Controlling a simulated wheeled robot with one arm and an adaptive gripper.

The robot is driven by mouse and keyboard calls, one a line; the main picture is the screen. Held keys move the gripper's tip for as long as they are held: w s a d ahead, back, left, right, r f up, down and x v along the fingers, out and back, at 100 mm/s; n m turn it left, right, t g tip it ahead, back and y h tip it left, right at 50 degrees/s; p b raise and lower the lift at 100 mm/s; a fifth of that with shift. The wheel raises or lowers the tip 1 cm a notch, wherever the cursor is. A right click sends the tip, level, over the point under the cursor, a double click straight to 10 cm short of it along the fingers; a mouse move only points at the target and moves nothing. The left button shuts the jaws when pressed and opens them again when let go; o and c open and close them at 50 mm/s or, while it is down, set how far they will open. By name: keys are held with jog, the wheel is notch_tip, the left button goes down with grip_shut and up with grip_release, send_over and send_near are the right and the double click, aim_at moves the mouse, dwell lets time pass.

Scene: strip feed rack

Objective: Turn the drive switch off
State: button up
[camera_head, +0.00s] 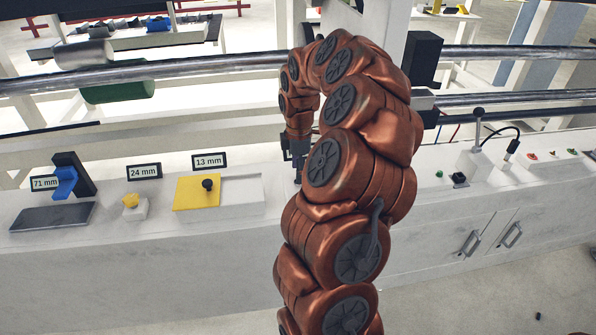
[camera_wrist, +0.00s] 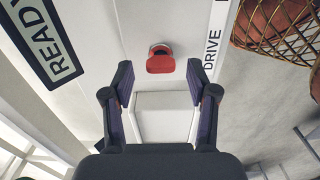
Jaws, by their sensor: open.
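In the wrist view, a red switch (camera_wrist: 160,60) sits on a white panel beside a label reading DRIVE (camera_wrist: 213,45). It appears to be the drive switch; I cannot tell its on or off position. My gripper (camera_wrist: 159,75) is open, with its dark fingers apart, one to each side of the line to the switch. The switch lies just beyond the fingertips, and nothing is held. In the head view my gripper (camera_head: 298,150) is partly hidden by my copper arm, above the white bench, and the drive switch cannot be made out.
A READY label (camera_wrist: 40,40) is at the wrist view's left. A raised white block (camera_wrist: 163,117) shows between the fingers. On the bench (camera_head: 150,270) are a yellow plate with a black knob (camera_head: 207,184), a yellow piece (camera_head: 131,201) and a blue piece (camera_head: 65,182). A lever (camera_head: 478,130) stands right.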

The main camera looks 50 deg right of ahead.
jog(key=shift+f, duration=0.4)
grip_shut()
